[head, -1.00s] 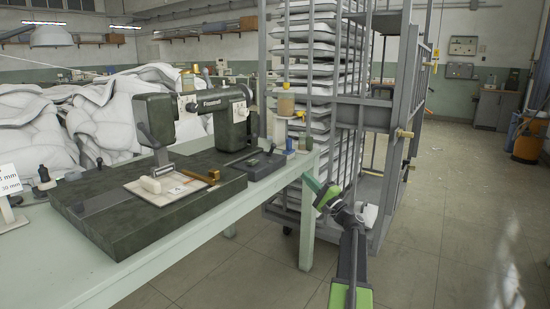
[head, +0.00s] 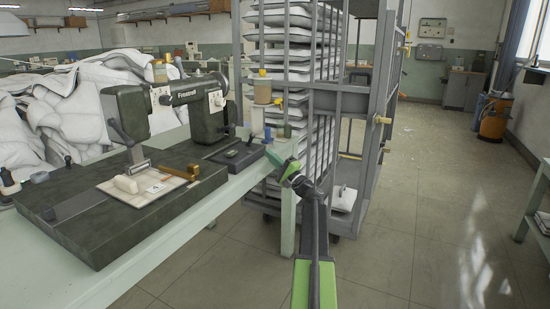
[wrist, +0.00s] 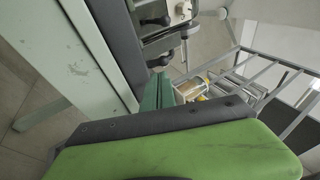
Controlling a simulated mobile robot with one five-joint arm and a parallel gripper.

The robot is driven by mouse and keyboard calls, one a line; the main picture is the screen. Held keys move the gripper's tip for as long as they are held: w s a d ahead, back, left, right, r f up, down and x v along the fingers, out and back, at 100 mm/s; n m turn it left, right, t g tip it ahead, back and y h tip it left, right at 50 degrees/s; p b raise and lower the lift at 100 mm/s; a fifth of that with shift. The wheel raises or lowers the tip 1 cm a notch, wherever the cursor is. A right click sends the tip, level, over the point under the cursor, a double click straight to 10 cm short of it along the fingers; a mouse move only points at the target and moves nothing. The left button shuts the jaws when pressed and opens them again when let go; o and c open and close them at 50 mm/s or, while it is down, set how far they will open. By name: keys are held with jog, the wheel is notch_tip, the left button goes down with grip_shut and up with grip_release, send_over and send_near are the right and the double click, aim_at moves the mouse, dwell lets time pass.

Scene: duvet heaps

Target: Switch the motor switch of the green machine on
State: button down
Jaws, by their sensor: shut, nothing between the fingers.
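The dark green machine (head: 205,112) stands on a dark base plate (head: 85,225) on the pale green table, left of centre in the head view. A white plate with small dark details (head: 216,101) is on its right end. A low dark box (head: 238,154) with small controls sits beside the base; I cannot tell which part is the motor switch. My gripper (head: 281,153) is shut and empty at the table's right edge, right of the box and apart from the machine. Its green fingers (wrist: 157,91) also show in the wrist view, beside a dark edge.
A grey rack (head: 383,120) stacked with white folded goods stands just behind and right of my gripper. White duvets (head: 60,95) heap at the left. The floor at right is open.

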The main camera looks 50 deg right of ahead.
aim_at(258, 149)
jog(key=p+x, duration=0.2)
jog(key=x, duration=0.5)
jog(key=shift+w+r, duration=0.15)
jog(key=shift+w, duration=0.2)
jog(key=shift+a, duration=0.3)
jog(key=shift+d+r+p, duration=0.15)
jog(key=shift+d+p, duration=0.2)
jog(key=shift+p, duration=0.2)
jog(key=shift+r+p, duration=0.15)
jog(key=shift+p, duration=0.2)
jog(key=shift+g, duration=0.3)
